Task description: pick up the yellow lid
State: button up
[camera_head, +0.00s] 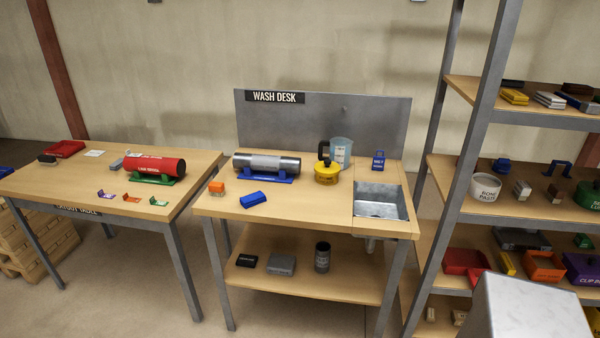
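A round yellow lid-like piece (327,176) stands on the wash desk (300,207), left of the sink. A black upright handle rises from its top. I cannot tell whether it is a lid alone or sits on a container. A light blue see-through jug stands close behind it, partly hidden by the black handle. My gripper is not in view.
A silver cylinder (268,163) lies on a blue cradle left of the yellow piece. The sink (380,202) is at right. A loaded shelf rack (530,118) stands further right.

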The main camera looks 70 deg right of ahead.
aim_at(328, 168)
jog(key=z, duration=0.9)
jog(key=k, duration=0.1)
jog(key=u, duration=2)
jog(key=k, duration=2.15)
jog(key=z, duration=0.7)
